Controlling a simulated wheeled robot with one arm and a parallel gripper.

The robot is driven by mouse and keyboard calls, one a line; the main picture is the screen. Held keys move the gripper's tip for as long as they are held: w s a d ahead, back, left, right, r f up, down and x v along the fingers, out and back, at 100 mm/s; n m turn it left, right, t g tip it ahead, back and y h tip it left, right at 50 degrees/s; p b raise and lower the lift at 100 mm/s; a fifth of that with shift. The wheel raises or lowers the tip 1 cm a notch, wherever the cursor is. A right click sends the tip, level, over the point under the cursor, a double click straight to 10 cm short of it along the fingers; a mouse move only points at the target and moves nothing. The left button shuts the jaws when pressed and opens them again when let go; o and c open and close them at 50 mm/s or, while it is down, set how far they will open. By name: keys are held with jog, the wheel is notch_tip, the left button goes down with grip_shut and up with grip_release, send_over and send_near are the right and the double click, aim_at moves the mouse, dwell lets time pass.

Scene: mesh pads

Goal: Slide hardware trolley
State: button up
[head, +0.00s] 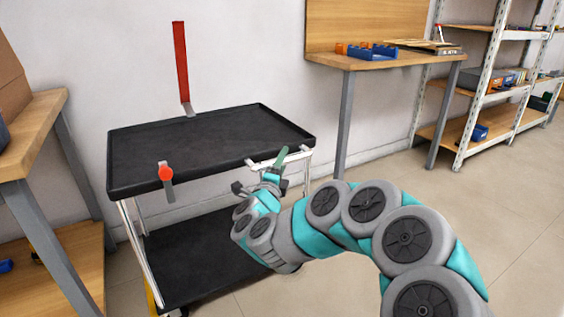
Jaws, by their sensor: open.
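The hardware trolley stands against the back wall, with a black upper tray (205,143) and a black lower shelf (190,262) on white legs. A white handle bar (268,162) shows along the tray's right edge. My gripper (272,172) is open just below the front right part of the upper tray, close to that bar. I cannot tell whether it touches the trolley. My arm hides the right part of the lower shelf and the right front leg.
A red upright piece (182,62) rises at the tray's back edge, and a red knob (166,174) sits at its front. A wooden bench (32,130) is close at the left. A workbench (385,60) and shelving (490,85) stand right. The right floor is clear.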

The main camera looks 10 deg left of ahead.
jog(key=v, duration=0.7)
jog(key=shift+s, duration=0.25)
jog(key=shift+s+a, duration=0.1)
jog(key=shift+a, duration=0.05)
